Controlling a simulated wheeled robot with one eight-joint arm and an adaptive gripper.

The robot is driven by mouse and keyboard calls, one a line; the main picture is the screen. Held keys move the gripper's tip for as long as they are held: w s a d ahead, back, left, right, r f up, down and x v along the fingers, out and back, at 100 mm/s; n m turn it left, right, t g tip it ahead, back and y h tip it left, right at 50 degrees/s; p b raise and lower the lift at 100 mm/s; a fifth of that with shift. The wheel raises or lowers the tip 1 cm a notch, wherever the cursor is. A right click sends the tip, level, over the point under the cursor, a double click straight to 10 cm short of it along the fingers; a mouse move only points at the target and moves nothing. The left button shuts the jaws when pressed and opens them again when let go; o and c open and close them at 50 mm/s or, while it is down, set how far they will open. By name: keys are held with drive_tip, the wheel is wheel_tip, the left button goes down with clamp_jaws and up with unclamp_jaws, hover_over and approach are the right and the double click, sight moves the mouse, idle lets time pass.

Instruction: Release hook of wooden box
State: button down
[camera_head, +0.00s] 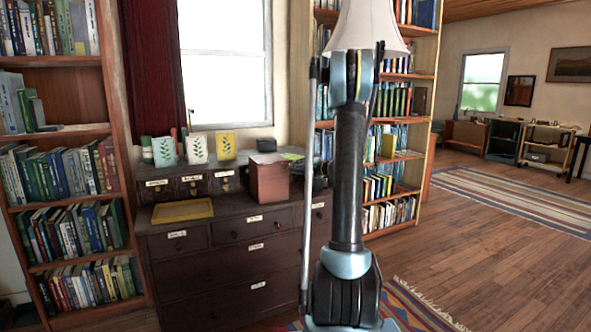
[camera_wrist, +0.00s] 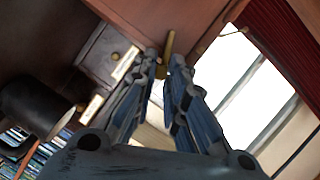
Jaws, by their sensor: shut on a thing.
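The reddish-brown wooden box (camera_head: 268,184) stands on the dark dresser, left of my arm in the head view. In the wrist view a brown wooden face (camera_wrist: 185,14), which looks like the box, fills the top. A small brass-coloured hook (camera_wrist: 168,46) lies at its edge, between my fingertips. My gripper (camera_wrist: 167,62) is closed on the hook, and its fingers partly cover it. I cannot tell whether the hook is still engaged.
The dresser (camera_head: 224,266) has labelled drawers, which also show in the wrist view (camera_wrist: 97,57). A yellow tray (camera_head: 182,211) and patterned pots (camera_head: 196,149) sit on its left side. Bookcases (camera_head: 72,175) flank it. Open wooden floor (camera_head: 490,255) lies at right.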

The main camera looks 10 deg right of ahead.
drive_tip(key=shift+d+f+m+y, duration=0.15)
drive_tip(key=shift+f+m+y, duration=0.15)
drive_tip(key=shift+m, duration=0.2)
drive_tip(key=c, duration=1.6)
unclamp_jaws()
drive_tip(key=v, duration=1.2)
drive_tip(key=shift+f, duration=0.2)
